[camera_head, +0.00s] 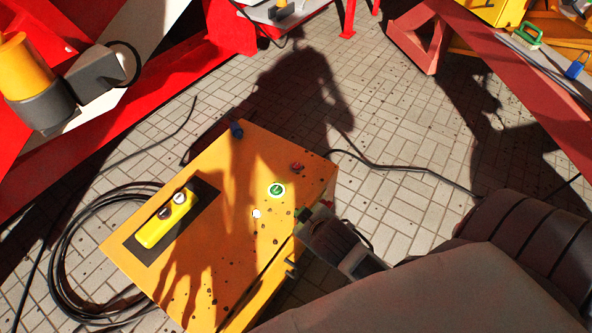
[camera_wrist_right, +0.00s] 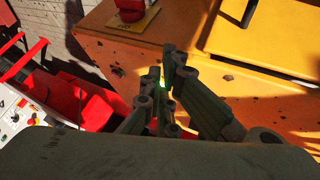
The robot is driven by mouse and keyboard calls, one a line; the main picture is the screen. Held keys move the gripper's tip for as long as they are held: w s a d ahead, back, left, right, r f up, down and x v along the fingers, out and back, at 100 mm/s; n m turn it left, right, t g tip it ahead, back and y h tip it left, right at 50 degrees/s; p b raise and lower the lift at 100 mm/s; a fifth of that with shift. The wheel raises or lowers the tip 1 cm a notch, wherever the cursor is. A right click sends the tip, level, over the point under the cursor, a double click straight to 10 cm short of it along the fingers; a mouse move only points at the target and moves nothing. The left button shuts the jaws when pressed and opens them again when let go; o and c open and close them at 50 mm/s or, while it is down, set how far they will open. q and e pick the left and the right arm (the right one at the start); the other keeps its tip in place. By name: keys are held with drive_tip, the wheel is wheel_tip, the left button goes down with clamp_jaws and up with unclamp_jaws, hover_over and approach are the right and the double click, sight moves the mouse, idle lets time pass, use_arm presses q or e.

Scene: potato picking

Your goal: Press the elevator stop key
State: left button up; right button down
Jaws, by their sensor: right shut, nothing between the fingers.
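An orange control box (camera_head: 245,275) stands in the middle of the head view. Its top carries a small red button (camera_head: 297,167), a green button (camera_head: 277,190), a white button (camera_head: 256,213) and a blue knob (camera_head: 236,129). I cannot tell by label which is the stop key. My right gripper (camera_head: 304,213) is at the box's right edge, shut and empty, apart from the red and green buttons. In the right wrist view its fingertips (camera_wrist_right: 167,72) are close to the orange surface, and a red mushroom button (camera_wrist_right: 130,9) on a yellow plate shows beyond them. My left gripper is out of view.
A yellow two-button pendant (camera_head: 167,219) lies in a dark recess on the box. Black cables coil (camera_head: 62,250) on the tiled floor at left. Red machinery (camera_head: 215,55) stands at upper left, and a red beam (camera_head: 500,65) at upper right.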

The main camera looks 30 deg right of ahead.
drive_tip(key=w+d+r+n+t+h+b, duration=0.1)
drive_tip(key=w+d+r+n+t, duration=0.2)
drive_tip(key=w+r, duration=0.45)
drive_tip(key=w+d+r+n+t+b, duration=0.1)
drive_tip(key=w+r+n+t, duration=0.2)
drive_tip(key=w+r+t, duration=0.4)
drive_tip(key=w+a+r+n+t+y, duration=0.1)
drive_tip(key=w+a+r+n+y, duration=0.3)
drive_tip(key=w+r+n+y, duration=0.55)
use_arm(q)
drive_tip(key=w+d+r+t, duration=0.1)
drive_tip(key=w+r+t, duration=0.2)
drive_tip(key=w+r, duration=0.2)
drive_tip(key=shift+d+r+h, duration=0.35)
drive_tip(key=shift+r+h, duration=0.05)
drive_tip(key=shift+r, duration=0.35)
use_arm(e)
drive_tip(key=d+f+n+g, duration=0.5)
drive_tip(key=d+f+n, duration=0.1)
drive_tip(key=f+n, duration=0.1)
drive_tip(key=s+d+f+n+g+h, duration=0.1)
drive_tip(key=d+f+n+g, duration=0.4)
drive_tip(key=f, duration=0.4)
drive_tip(key=shift+s+d+f+n, duration=0.2)
drive_tip(key=shift+d+n, duration=0.35)
drive_tip(key=shift+n, duration=0.4)
